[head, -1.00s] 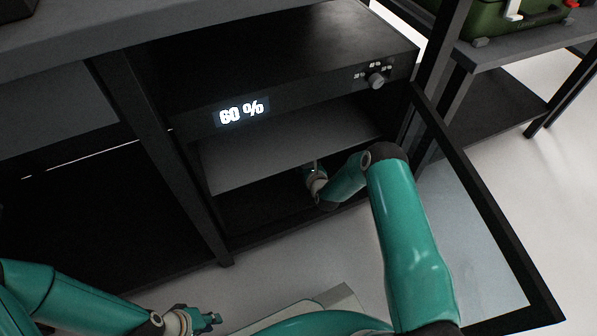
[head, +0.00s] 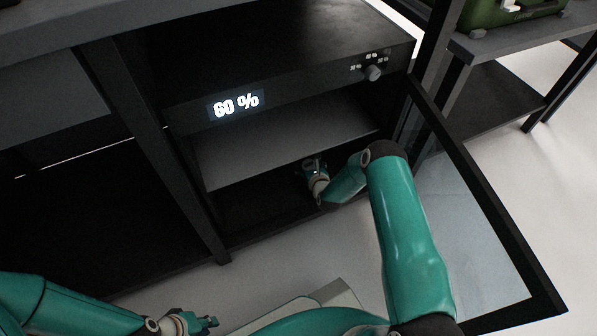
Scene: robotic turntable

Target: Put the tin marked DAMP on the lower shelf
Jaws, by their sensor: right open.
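The cabinet with the lit "60 %" display (head: 236,104) is open at the front. It has a grey middle shelf (head: 260,150) and a dark lower shelf (head: 255,212) beneath it. My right gripper (head: 308,168) is open in the cabinet's opening, by the front edge of the middle shelf and above the lower shelf. I see no tin marked DAMP; the back of the lower space is dark and partly hidden by the middle shelf and my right arm. My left gripper (head: 212,321) is low in front of the cabinet, away from it; its jaw state is unclear.
The glass door (head: 470,225) stands open on the right, beside my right arm. A control knob (head: 373,73) is at the cabinet's upper right. A green case (head: 505,14) stands on another table at the upper right. A dark frame post (head: 150,140) borders the cabinet's left side.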

